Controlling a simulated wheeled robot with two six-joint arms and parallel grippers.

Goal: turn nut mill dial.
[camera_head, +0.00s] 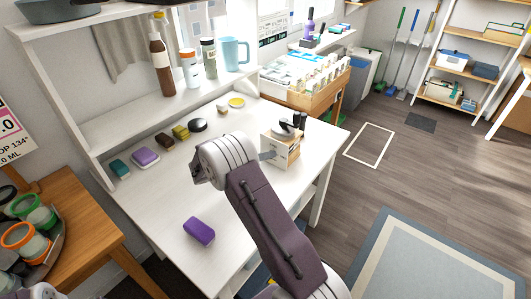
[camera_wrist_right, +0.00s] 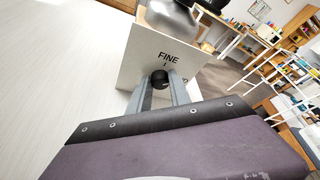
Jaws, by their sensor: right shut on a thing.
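The nut mill (camera_head: 288,150) is a pale box with a dark metal top and crank, standing on the white table toward its right side. In the right wrist view its front face (camera_wrist_right: 136,62) fills the middle. The word FINE and a short tick mark sit above a round black dial (camera_wrist_right: 160,78). Another mark to the right is partly hidden. My right gripper (camera_wrist_right: 161,90) has its two grey fingers on either side of the dial, shut on it. In the head view the right gripper (camera_head: 266,155) reaches the mill's left face, and the dial is hidden there.
A purple block (camera_head: 199,231) lies on the table near my right arm. Several coloured sponges and blocks line the back left, with a yellow-topped dish (camera_head: 237,102) behind. Bottles and a blue mug (camera_head: 234,54) stand on the shelf. The table's front left is clear.

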